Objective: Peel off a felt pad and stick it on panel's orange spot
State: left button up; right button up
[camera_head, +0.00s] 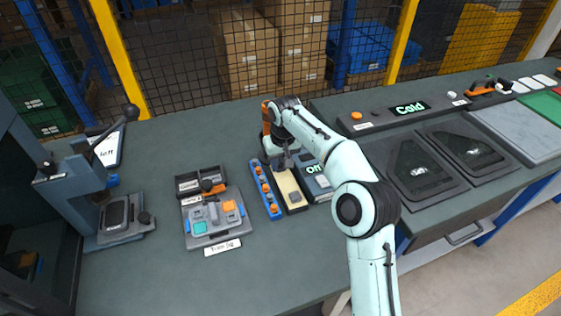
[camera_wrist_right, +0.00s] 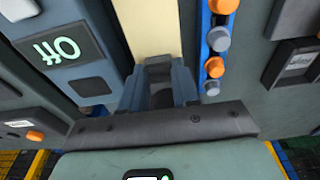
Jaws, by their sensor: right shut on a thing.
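My right gripper (camera_head: 283,160) is low over the far end of a cream strip (camera_head: 287,186) in a dark tray. In the right wrist view its fingers (camera_wrist_right: 160,72) are shut on a small dark grey piece, probably a felt pad, mostly hidden between them. The cream strip (camera_wrist_right: 150,25) also shows there just beyond the fingertips. One small dark pad (camera_head: 295,197) lies on the strip's near part. A grey panel-like fixture (camera_head: 212,238) to the left carries an orange square (camera_head: 230,207) and a teal one. My left gripper is not in view.
A blue rail (camera_head: 265,190) with orange and grey knobs stands left of the strip. A box reading "Off" (camera_head: 315,182) is close on its right. A press with a lever (camera_head: 100,195) stands far left. Bench front is clear.

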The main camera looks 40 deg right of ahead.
aim_at(281, 165)
grip_shut()
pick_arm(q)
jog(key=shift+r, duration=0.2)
pick_arm(e)
jog(key=shift+r, duration=0.2)
pick_arm(q)
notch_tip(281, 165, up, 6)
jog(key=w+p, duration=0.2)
jog(key=p, duration=0.4)
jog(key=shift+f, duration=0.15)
pick_arm(e)
jog(key=shift+r, duration=2.95)
